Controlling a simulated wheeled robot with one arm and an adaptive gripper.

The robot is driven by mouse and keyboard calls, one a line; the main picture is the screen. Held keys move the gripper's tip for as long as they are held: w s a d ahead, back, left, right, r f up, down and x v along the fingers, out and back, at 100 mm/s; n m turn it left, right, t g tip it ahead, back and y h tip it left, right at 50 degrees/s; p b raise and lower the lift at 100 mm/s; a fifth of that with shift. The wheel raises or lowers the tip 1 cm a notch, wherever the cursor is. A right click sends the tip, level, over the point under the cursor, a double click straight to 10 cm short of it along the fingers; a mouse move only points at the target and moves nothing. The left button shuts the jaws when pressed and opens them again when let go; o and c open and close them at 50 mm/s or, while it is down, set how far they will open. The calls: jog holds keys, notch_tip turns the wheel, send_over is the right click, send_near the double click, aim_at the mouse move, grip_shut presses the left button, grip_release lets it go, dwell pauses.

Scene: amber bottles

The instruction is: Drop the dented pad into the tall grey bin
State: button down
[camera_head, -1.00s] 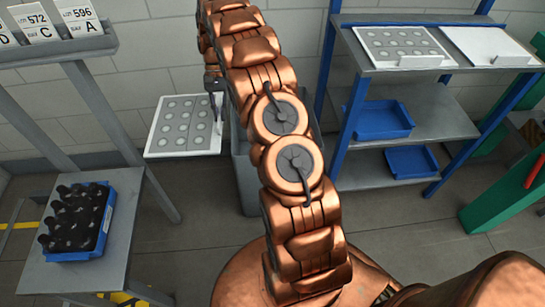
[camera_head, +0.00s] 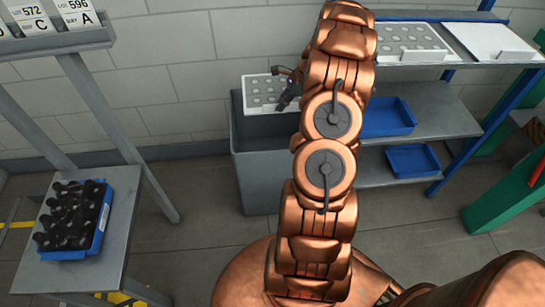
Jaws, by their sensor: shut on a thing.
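The white pad (camera_head: 263,84) with rows of round grey dimples hangs from my gripper (camera_head: 285,92), which is shut on its right side. The pad is over or just behind the opening of the tall grey bin (camera_head: 262,170); its exact height above the rim cannot be told. The bin stands on the floor, and my copper arm hides its right part. The fingertips are small and partly hidden by the arm.
A blue and grey shelf (camera_head: 425,123) at right holds another dimpled pad (camera_head: 408,42), a plain white panel (camera_head: 490,42) and blue trays (camera_head: 388,118). A table (camera_head: 118,235) at left carries a blue crate (camera_head: 103,236) of dark bottles. Floor shows between table and bin.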

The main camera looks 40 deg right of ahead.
aim_at(285, 110)
jog(key=shift+f+b, duration=1.6)
jog(key=shift+f, duration=1)
jog(key=c, duration=1.2)
grip_release()
jog(key=shift+r, duration=0.1)
jog(key=v, duration=1.2)
jog(key=shift+w, duration=0.1)
